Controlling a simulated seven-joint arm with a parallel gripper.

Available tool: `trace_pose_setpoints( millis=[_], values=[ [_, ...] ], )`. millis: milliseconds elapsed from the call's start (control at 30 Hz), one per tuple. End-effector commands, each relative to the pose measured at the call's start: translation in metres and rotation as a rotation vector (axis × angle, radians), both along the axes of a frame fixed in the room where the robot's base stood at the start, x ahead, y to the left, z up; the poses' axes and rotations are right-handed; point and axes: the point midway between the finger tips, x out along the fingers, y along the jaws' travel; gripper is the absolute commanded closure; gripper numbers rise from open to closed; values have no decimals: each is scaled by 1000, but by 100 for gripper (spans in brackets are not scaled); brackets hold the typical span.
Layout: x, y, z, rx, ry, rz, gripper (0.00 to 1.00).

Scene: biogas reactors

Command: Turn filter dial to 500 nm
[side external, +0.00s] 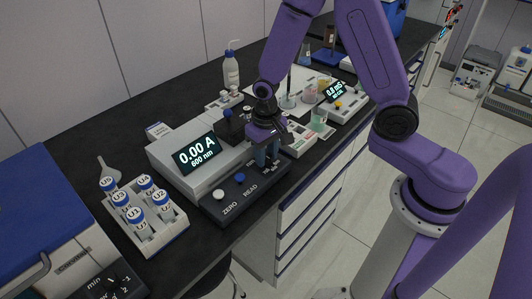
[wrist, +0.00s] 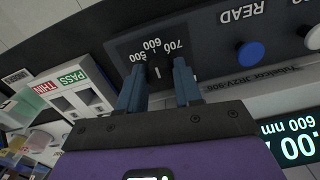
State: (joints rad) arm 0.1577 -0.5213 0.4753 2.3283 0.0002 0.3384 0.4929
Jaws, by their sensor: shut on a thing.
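The photometer (side external: 165,158) is a pale grey box with a dark front panel. Its display (side external: 197,153) reads 0.00 A and 600 nm; 600 nm also shows upside down in the wrist view (wrist: 292,140). The filter dial (wrist: 156,71) is a small black knob with a white mark, below the labels 500, 600 and 700. Its mark points about at 600. My gripper (wrist: 157,88) has its two blue fingers on either side of the dial and is shut on it. In the side external view my gripper (side external: 265,158) reaches down to the panel's right end and hides the dial.
A white ZERO button (side external: 218,194) and a blue READ button (wrist: 250,54) sit along the same panel. A rack of blue-capped vials (side external: 150,222) stands left of the photometer. A tray marked PASS and THIN (wrist: 72,92) and several beakers (side external: 318,120) stand close on the other side.

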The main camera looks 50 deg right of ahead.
Motion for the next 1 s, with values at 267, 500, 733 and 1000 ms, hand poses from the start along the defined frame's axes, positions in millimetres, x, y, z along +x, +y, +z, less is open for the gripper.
trace_pose_setpoints(
  millis=[267,500,733,1000],
  values=[
    [1,0,1,1,-2,262,96],
    [1,-1,1,1,-3,481,96],
    [1,-1,1,0,-3,652,96],
    [1,-1,1,0,-4,775,96]
  ],
)
